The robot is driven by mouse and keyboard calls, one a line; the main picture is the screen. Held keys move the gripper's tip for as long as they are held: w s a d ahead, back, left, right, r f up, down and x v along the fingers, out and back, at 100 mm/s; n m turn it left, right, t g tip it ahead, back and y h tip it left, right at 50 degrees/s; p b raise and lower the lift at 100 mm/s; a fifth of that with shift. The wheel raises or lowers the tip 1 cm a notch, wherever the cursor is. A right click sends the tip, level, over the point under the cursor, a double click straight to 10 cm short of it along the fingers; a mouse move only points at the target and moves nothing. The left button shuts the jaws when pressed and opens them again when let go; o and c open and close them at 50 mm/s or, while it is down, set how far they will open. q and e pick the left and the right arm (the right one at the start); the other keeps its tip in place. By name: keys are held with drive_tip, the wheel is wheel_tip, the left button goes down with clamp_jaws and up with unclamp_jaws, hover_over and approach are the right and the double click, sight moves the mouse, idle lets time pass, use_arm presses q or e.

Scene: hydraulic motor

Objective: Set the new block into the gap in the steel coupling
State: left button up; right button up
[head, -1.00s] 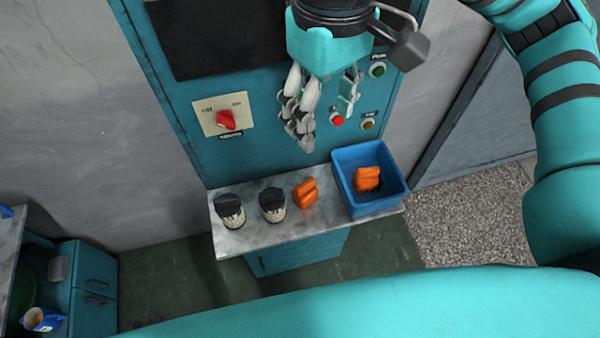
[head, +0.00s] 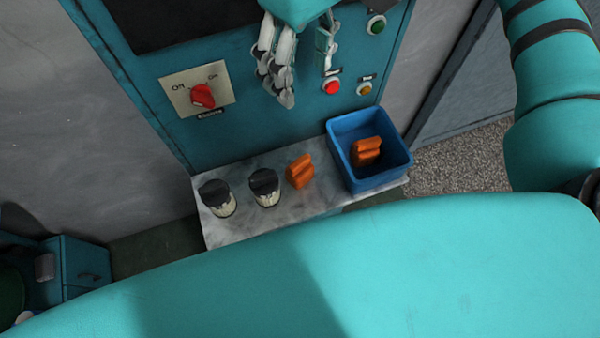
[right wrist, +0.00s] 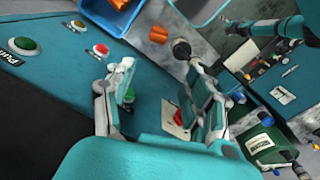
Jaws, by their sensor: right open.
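Two orange blocks show: one (head: 300,171) stands on a pale stone-topped shelf, the other (head: 366,151) lies in a blue bin (head: 370,178). I cannot tell from looks which is the new one. My right gripper (head: 306,82) is open and empty at the top of the head view, in front of the teal control cabinet and apart from both blocks. In the right wrist view its fingers (right wrist: 163,98) are spread, with the cabinet front behind them. The steel coupling cannot be made out.
Two black-topped pale cylinders (head: 217,198) (head: 265,187) stand left of the shelf block. The cabinet carries a red rotary switch (head: 203,96) and a red button (head: 332,87). My own teal body covers the head view's foreground. The shelf (head: 235,228) has bare room at its front.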

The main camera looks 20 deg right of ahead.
drive_tip(key=b, duration=0.5)
hover_over(300, 161)
wheel_tip(300, 161, down, 6)
use_arm(q)
wheel_tip(300, 161, down, 6)
drive_tip(key=w, duration=0.1)
use_arm(e)
drive_tip(key=f+p, duration=0.3)
drive_tip(key=f, duration=0.9)
drive_tip(key=shift+s, duration=0.2)
wheel_tip(300, 161, down, 5)
drive_tip(key=p, duration=0.3)
drive_tip(key=shift+w+r, duration=0.1)
drive_tip(key=shift+w, duration=0.05)
drive_tip(key=shift+f, duration=0.3)
use_arm(q)
wheel_tip(300, 161, up, 6)
use_arm(e)
clamp_jaws()
